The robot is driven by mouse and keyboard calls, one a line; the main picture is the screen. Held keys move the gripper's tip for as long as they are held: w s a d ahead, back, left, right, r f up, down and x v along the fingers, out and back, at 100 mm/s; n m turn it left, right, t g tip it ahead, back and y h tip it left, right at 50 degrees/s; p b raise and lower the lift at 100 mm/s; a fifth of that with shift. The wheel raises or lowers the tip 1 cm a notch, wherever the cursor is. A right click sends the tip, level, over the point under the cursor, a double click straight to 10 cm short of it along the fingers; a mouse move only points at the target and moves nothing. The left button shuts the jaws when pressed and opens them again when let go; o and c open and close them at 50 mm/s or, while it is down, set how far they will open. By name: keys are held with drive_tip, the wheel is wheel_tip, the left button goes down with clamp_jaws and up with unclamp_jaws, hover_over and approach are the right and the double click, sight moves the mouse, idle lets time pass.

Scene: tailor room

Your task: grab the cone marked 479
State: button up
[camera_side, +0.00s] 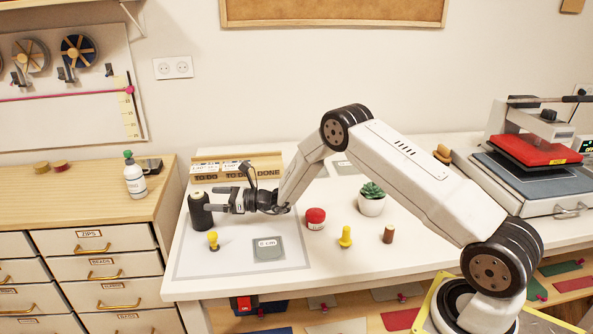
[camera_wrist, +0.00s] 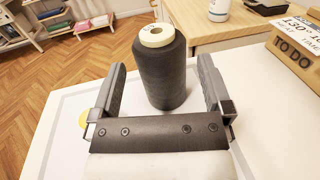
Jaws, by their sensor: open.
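The cone is a dark grey or black spool of thread with a pale top; it stands upright at the left end of the white table in the side view (camera_side: 199,216). In the wrist view the cone (camera_wrist: 163,78) stands between my two fingers, with a gap visible on each side. A number on its top cannot be read. My gripper (camera_side: 218,198) is level and open, its fingers reaching to the cone from the right. The wrist view also shows my open gripper (camera_wrist: 162,72) with nothing held.
A sorting rack (camera_side: 227,180) stands behind; a wooden cabinet (camera_side: 90,215) is left.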

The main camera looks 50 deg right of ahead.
sight(196, 190)
drive_tip(key=shift+x, duration=2.65)
drive_tip(key=shift+s+a+r, duration=0.1)
drive_tip(key=shift+r, duration=0.05)
drive_tip(key=shift+c, duration=0.2)
drive_tip(key=c, duration=1.2)
drive_tip(key=shift+o, duration=0.2)
drive_tip(key=shift+r, duration=0.25)
drive_tip(key=shift+r, duration=0.85)
drive_tip(key=s+r, duration=1.1)
drive_tip(key=s, duration=0.3)
